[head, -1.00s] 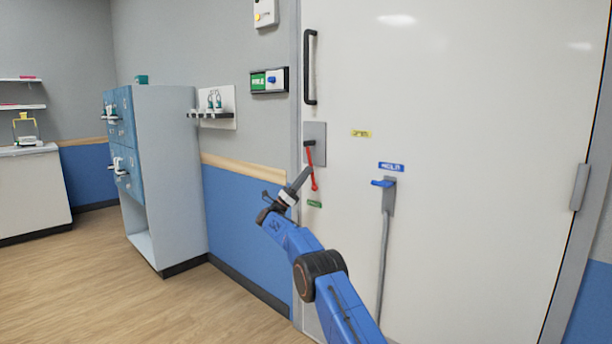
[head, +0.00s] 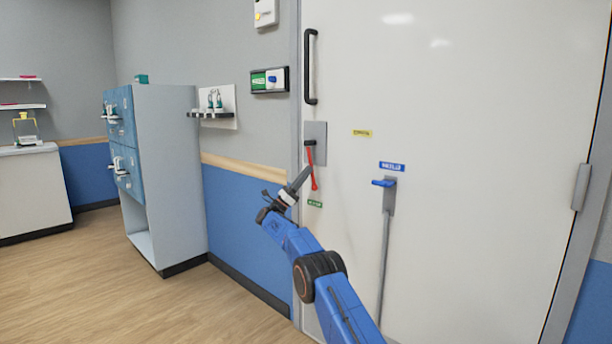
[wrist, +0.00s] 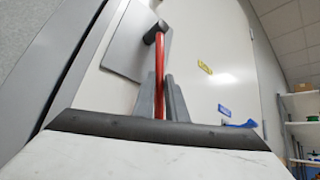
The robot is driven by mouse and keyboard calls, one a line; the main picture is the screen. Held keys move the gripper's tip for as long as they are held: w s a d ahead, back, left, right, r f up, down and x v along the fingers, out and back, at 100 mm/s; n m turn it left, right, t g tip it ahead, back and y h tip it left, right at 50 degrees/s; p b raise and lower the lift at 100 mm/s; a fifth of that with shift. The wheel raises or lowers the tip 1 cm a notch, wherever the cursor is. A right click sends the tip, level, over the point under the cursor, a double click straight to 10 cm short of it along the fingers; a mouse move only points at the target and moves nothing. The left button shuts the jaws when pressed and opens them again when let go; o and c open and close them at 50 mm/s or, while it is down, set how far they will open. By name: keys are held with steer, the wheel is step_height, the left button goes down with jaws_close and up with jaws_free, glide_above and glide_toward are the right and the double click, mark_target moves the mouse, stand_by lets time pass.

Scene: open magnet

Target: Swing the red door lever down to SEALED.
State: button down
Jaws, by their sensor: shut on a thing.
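The red lever (head: 312,168) hangs from a dark pivot on a grey plate (head: 316,130) on the white door. It points down, tilted slightly to the right at its lower end. A green label (head: 315,204) lies just below the lever's tip; its text is too small to read. A yellow label (head: 362,133) is to the right of the plate. My gripper (head: 303,178) is at the lower part of the lever. In the wrist view, the grey fingers (wrist: 164,100) are shut around the red shaft (wrist: 162,62), which rises to the black pivot.
A black door handle (head: 309,66) stands above the plate. A blue lever (head: 383,183) with a blue label and a grey rod is to the right. A green-and-white indicator (head: 269,80) is on the wall. The cabinet (head: 165,170) stands left, with open floor before it.

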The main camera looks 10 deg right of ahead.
steer(key=shift+s+a+r, duration=0.15)
steer(key=shift+a+r, duration=0.05)
steer(key=shift+r, duration=0.15)
steer(key=c, duration=1.8)
jaws_free()
steer(key=shift+f, duration=0.15)
steer(key=v, duration=1.7)
steer(key=shift+f, duration=0.2)
steer(key=shift+c, duration=0.6)
